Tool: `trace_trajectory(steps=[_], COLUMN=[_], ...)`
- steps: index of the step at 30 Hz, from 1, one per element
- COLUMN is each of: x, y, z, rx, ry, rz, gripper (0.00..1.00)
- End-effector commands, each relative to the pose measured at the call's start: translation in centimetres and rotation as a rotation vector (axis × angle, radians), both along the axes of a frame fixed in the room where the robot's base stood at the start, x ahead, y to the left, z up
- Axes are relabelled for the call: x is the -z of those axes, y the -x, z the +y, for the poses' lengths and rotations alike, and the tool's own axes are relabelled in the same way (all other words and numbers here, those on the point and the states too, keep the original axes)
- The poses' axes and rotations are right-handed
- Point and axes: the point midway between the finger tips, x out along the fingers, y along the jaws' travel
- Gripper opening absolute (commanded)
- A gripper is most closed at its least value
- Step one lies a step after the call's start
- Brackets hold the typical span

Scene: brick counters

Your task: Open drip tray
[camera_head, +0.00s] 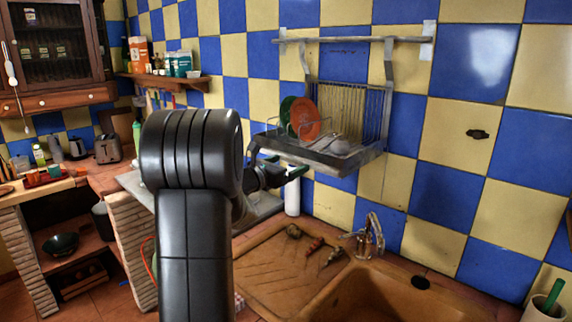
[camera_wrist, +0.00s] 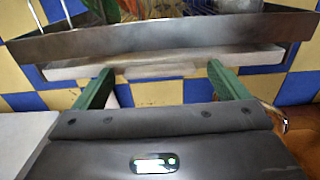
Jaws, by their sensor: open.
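A metal dish rack (camera_head: 345,115) hangs on the tiled wall, with a shallow dark grey tray at its base (camera_head: 345,164). In the wrist view a wide dark front rim (camera_wrist: 150,40) crosses the top. Below it runs a thinner, lighter strip (camera_wrist: 262,58), which appears to be the drip tray; I cannot tell how far it sticks out. My gripper (camera_wrist: 160,80) is open, its two green fingers apart, pointing at the strip's front edge with nothing between them. The fingertips look close to the strip; contact is unclear. In the head view my arm partly hides the gripper (camera_head: 291,173).
The rack holds an orange plate (camera_head: 305,119) and a green one. Below are a brown sink (camera_head: 375,295) with a tap (camera_head: 370,238) and vegetables on the drainboard (camera_head: 270,265). A white roll (camera_head: 292,198) stands below the gripper. A toaster (camera_head: 108,148) is far left.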

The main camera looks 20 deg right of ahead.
Motion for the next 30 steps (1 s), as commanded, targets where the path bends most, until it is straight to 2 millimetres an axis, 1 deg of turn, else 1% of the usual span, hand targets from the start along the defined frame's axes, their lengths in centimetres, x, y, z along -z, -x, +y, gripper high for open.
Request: trace_trajectory(steps=[5, 6, 8, 12, 14, 15, 19, 23, 26, 30], x=[0.0, 0.0, 0.0, 0.0, 0.0, 0.0, 0.1, 0.2, 0.3, 0.4], y=[0.0, 0.0, 0.0, 0.0, 0.0, 0.0, 0.1, 0.6, 1.3, 2.7], z=[0.0, 0.0, 0.0, 0.0, 0.0, 0.0, 0.3, 1.5, 3.3, 6.8], rx=[0.0, 0.0, 0.0, 0.0, 0.0, 0.0, -0.001, -0.003, -0.004, -0.006], ry=[0.0, 0.0, 0.0, 0.0, 0.0, 0.0, 0.0, 0.0, 0.001, 0.0], rz=[0.0, 0.0, 0.0, 0.001, 0.001, 0.001, 0.001, 0.001, 0.0, -0.001], gripper=[0.95, 0.87, 0.75, 0.47, 0.36, 0.32, 0.32, 0.32, 0.32, 0.32])
